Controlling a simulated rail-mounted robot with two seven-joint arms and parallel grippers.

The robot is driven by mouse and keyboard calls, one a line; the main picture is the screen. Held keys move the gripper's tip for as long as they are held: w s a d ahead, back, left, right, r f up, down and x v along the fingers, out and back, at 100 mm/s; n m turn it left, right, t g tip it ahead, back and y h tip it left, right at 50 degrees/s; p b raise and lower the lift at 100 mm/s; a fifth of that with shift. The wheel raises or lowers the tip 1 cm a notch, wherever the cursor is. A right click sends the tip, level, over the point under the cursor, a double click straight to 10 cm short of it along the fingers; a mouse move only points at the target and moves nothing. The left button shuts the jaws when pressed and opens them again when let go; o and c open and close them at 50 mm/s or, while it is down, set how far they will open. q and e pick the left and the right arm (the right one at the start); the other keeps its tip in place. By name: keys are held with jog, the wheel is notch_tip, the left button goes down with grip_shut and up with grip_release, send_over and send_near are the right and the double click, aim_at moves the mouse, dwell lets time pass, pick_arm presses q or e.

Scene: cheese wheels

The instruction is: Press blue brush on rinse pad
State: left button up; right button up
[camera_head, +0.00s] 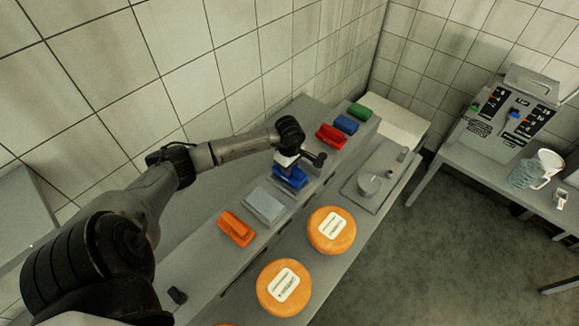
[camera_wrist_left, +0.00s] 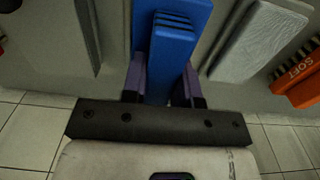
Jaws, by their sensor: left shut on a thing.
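My left gripper (camera_head: 288,163) is shut on a blue brush (camera_head: 291,179), over the grey ledge. In the left wrist view the blue brush (camera_wrist_left: 178,48) sits between the two fingers (camera_wrist_left: 164,85) of the gripper. Whether its underside touches the ledge is hidden. A light grey rectangular pad (camera_head: 264,206) lies just nearer than the brush; it also shows at the right in the wrist view (camera_wrist_left: 260,38). No label on it is readable, so I cannot tell if it is the rinse pad. My right gripper is not in view.
A red brush (camera_head: 331,136), another blue one (camera_head: 346,124) and a green one (camera_head: 360,111) stand farther along.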

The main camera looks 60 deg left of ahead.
pick_arm(q)
jog(key=shift+f, duration=0.1)
dwell(0.3)
jog(key=shift+r+p, duration=1.75)
jog(key=shift+r, duration=1.85)
jog(key=shift+d, duration=0.1)
